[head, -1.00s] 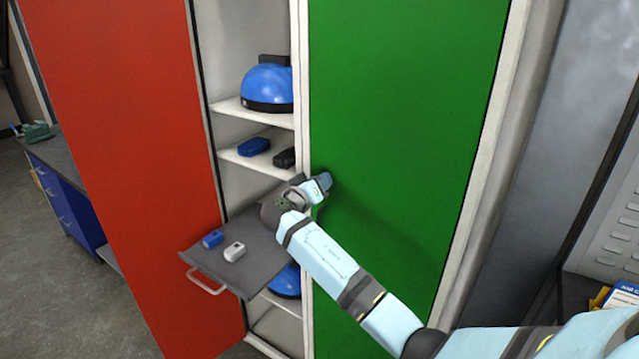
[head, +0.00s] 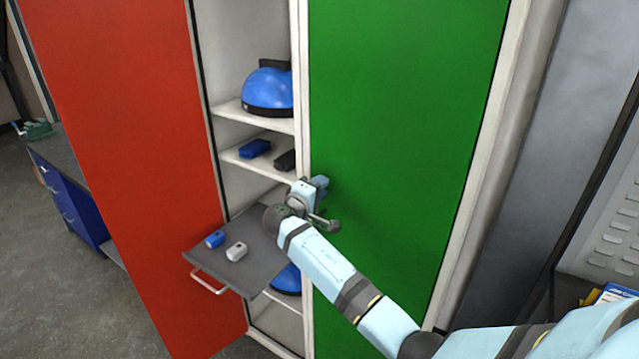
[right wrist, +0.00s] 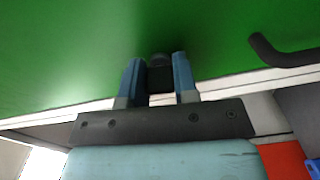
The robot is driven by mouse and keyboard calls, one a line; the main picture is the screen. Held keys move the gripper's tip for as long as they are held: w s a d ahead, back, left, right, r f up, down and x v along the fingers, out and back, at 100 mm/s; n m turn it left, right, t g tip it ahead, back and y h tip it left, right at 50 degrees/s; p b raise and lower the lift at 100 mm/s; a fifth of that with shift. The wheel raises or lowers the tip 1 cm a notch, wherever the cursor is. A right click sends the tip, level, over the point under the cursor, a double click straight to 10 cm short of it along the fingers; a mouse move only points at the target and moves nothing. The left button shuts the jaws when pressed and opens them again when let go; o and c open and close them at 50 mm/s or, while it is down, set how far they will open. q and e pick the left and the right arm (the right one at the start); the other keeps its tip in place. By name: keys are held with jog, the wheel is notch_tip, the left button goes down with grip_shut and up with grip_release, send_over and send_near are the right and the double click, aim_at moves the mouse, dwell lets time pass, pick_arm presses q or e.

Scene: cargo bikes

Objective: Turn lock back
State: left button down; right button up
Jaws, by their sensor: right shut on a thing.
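The lock (right wrist: 160,72) is a small dark knob on the green door (head: 400,120), near its left edge. In the right wrist view the two blue fingers of my right gripper (right wrist: 159,80) are shut on the lock, one on each side. In the head view my right gripper (head: 321,186) is at the door's left edge and hides the lock. A dark bent handle (right wrist: 285,52) sticks out of the green door beside the lock in the right wrist view. The green door looks closed. My left gripper is not in view.
The red door (head: 120,150) stands open on the left. Between the doors, shelves hold a blue helmet (head: 268,92) and small cases. A grey pull-out tray (head: 262,266) with two small items juts out just left of my right forearm.

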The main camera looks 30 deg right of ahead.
jog(key=shift+n+p, duration=0.3)
jog(key=shift+n, duration=0.4)
jog(key=o, duration=0.9)
jog(key=shift+a, duration=0.1)
jog(key=b+v, duration=0.3)
jog(key=v, duration=1)
jog(key=shift+s+a, duration=0.2)
jog(key=shift+a, duration=0.15)
